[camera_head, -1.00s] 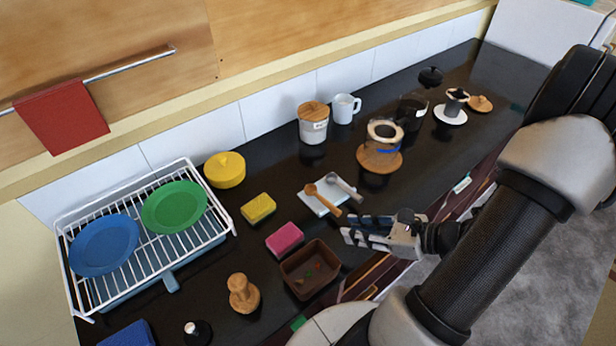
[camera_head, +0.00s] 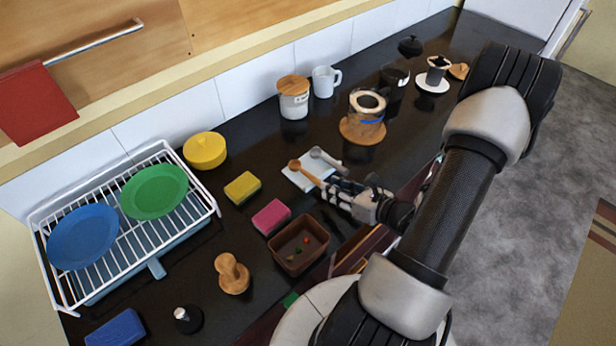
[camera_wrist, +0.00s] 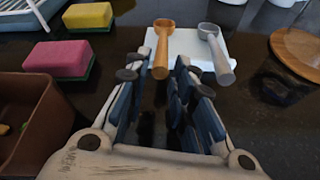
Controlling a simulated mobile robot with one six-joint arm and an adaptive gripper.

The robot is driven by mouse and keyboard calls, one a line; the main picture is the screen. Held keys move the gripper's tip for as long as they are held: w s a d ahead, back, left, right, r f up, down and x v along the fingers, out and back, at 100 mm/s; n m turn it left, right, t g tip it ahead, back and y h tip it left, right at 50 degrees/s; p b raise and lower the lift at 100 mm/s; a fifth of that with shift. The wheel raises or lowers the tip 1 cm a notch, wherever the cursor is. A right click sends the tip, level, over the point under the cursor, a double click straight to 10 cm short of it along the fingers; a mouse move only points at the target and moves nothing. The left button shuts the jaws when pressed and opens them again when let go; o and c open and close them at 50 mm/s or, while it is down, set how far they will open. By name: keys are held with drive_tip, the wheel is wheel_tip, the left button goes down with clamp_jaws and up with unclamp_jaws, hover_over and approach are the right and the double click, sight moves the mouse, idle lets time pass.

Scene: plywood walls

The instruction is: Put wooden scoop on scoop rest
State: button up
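The wooden scoop (camera_head: 305,173) lies on the white scoop rest (camera_head: 294,178), with its bowl toward the wall and its handle toward me. A grey scoop (camera_head: 325,158) lies beside it on the right. In the wrist view the wooden scoop (camera_wrist: 161,50) and the grey scoop (camera_wrist: 214,52) both lie on the white rest (camera_wrist: 188,42), their handles reaching past its near edge. My gripper (camera_head: 330,190) is low over the counter at the handle side; in the wrist view its open fingers (camera_wrist: 166,75) are on either side of the wooden handle's end, with no clear contact.
A brown bin (camera_head: 299,243), a pink sponge (camera_head: 271,217) and a yellow sponge (camera_head: 242,187) stand left of the rest. A glass vessel on a round wooden board (camera_head: 362,131) stands to the right. The dish rack (camera_head: 75,290) is far left.

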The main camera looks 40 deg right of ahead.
drive_tip(key=b+x, duration=0.1)
drive_tip(key=x, duration=0.4)
drive_tip(key=shift+w+f+b, duration=0.1)
drive_tip(key=shift+f+b, duration=0.2)
drive_tip(key=shift+c, duration=0.3)
clamp_jaws()
drive_tip(key=shift+r, duration=0.15)
wheel_tip(320, 180, up, 20)
drive_tip(key=p, duration=0.7)
drive_tip(key=w+a+f+n+g+y+b, duration=0.1)
drive_tip(key=w+a+f+n+g+y, duration=0.1)
drive_tip(key=a, duration=0.5)
drive_tip(key=w+a+f+n+g+y+b, duration=0.1)
drive_tip(key=w+a+f+n+y+b, duration=0.1)
drive_tip(key=a, duration=0.6)
drive_tip(key=w+a+f+n+g+y+b, duration=0.1)
drive_tip(key=w+a+f+n+y, duration=0.3)
drive_tip(key=a, duration=0.4)
drive_tip(key=shift+w+a+f+n+g+y, duration=0.2)
drive_tip(key=shift+w+f+n+g+y, duration=0.1)
drive_tip(key=shift+n+g+y, duration=0.4)
